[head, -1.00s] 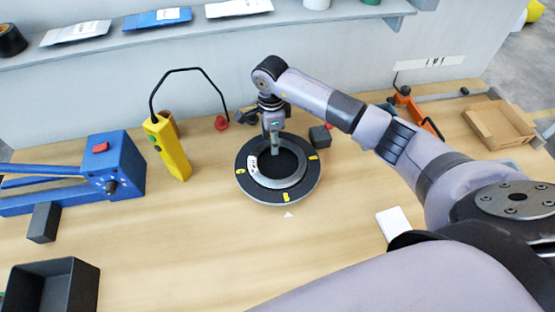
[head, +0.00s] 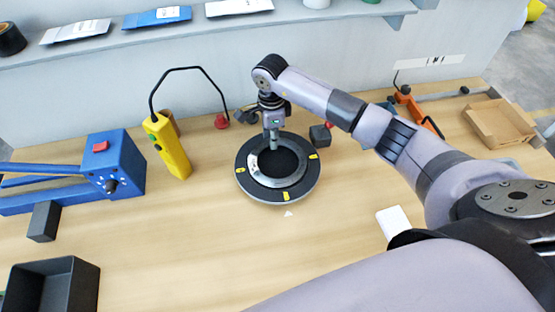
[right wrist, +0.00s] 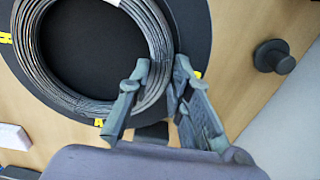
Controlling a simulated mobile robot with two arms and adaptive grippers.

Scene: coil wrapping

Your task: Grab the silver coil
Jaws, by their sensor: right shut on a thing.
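The silver coil (head: 287,182) is a ring of wound wire lying flat on a round black disc (head: 312,172) with yellow marks. It shows close up in the right wrist view (right wrist: 160,45). My right gripper (head: 274,146) comes down over the coil's far rim. In the right wrist view its fingers (right wrist: 160,80) sit on either side of the coil's wound band, one inside the ring and one outside, shut on it. The coil still rests at the disc. My left gripper is in no view.
A yellow handheld controller (head: 170,150) and a blue machine (head: 120,165) stand to the left. A small dark block (head: 320,136) stands close right of the disc. A black bin (head: 50,285) is front left, a cardboard tray (head: 498,124) far right.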

